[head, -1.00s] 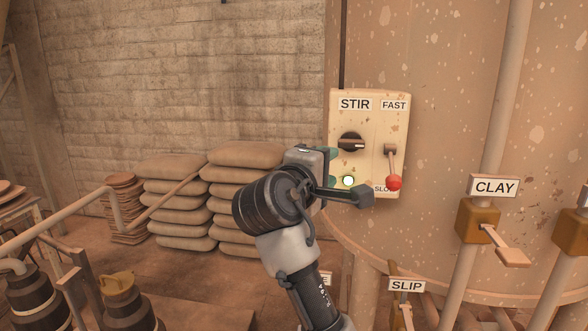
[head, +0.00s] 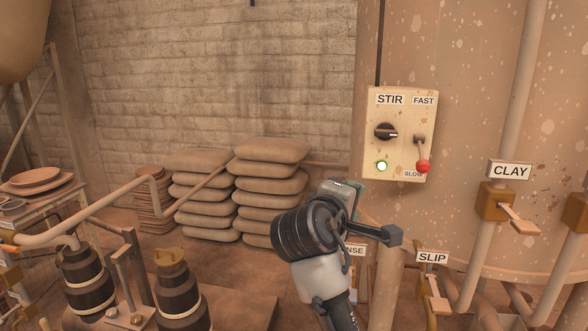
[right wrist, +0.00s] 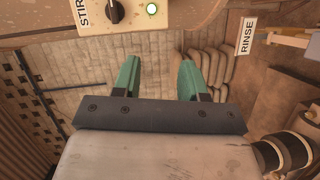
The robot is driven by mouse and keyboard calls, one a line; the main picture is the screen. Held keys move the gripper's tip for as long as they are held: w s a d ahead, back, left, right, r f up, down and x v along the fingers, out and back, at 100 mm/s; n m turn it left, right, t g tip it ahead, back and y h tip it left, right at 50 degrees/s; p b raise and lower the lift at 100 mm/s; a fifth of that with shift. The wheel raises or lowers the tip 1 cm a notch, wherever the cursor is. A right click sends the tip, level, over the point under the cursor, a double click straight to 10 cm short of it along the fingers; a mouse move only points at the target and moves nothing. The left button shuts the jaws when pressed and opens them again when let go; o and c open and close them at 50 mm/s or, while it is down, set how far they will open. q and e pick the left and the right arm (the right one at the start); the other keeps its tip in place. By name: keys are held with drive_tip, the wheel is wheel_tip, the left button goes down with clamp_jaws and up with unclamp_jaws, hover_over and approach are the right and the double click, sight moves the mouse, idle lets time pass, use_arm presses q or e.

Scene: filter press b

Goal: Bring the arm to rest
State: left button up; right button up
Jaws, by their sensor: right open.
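My right gripper (right wrist: 160,80) shows in the right wrist view with its two green fingers apart and nothing between them. In the head view my right arm reaches up from the bottom, and the gripper end (head: 352,190) sits below and left of the control panel (head: 372,150), apart from it. The fingers are mostly hidden there behind the wrist. The panel carries a STIR knob (head: 386,132), a lit green lamp (head: 382,165) and a red-knobbed lever (head: 422,166) near the SLOW mark. My left gripper is out of view.
Stacked sacks (head: 268,180) lie by the brick wall. Pipes and dark cylinders (head: 180,290) stand at the lower left. The CLAY valve (head: 495,203) and SLIP valve (head: 433,285) are at the right. A RINSE sign (right wrist: 247,36) shows in the right wrist view.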

drive_tip(key=s+d+f+m+g+y, duration=0.15)
drive_tip(key=s+f, duration=0.25)
drive_tip(key=f, duration=0.5)
drive_tip(key=s+d+f+m+g+y, duration=0.1)
drive_tip(key=s+d+f+g+y, duration=0.15)
drive_tip(key=f, duration=0.65)
drive_tip(key=s+d+f+m+g+y, duration=0.1)
drive_tip(key=s+d+f, duration=0.25)
drive_tip(key=f, duration=0.45)
drive_tip(key=s+d+f+m+g+y, duration=0.15)
drive_tip(key=s+f, duration=0.25)
drive_tip(key=s, duration=0.5)
drive_tip(key=s+d+f+m+g+y, duration=0.15)
drive_tip(key=s+f, duration=0.25)
drive_tip(key=s, duration=0.4)
drive_tip(key=s+f+m+g+y, duration=0.1)
drive_tip(key=s+f+m+g, duration=0.15)
drive_tip(key=s, duration=0.65)
wheel_tip(320, 180, down, 28)
drive_tip(key=s+f+g, duration=0.1)
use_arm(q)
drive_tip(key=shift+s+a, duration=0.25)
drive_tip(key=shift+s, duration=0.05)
use_arm(e)
drive_tip(key=s+d+f+n+g, duration=0.1)
drive_tip(key=s+d+f, duration=0.1)
drive_tip(key=s+f, duration=1.2)
drive_tip(key=shift+s+d, duration=0.4)
drive_tip(key=shift+s, duration=0.6)
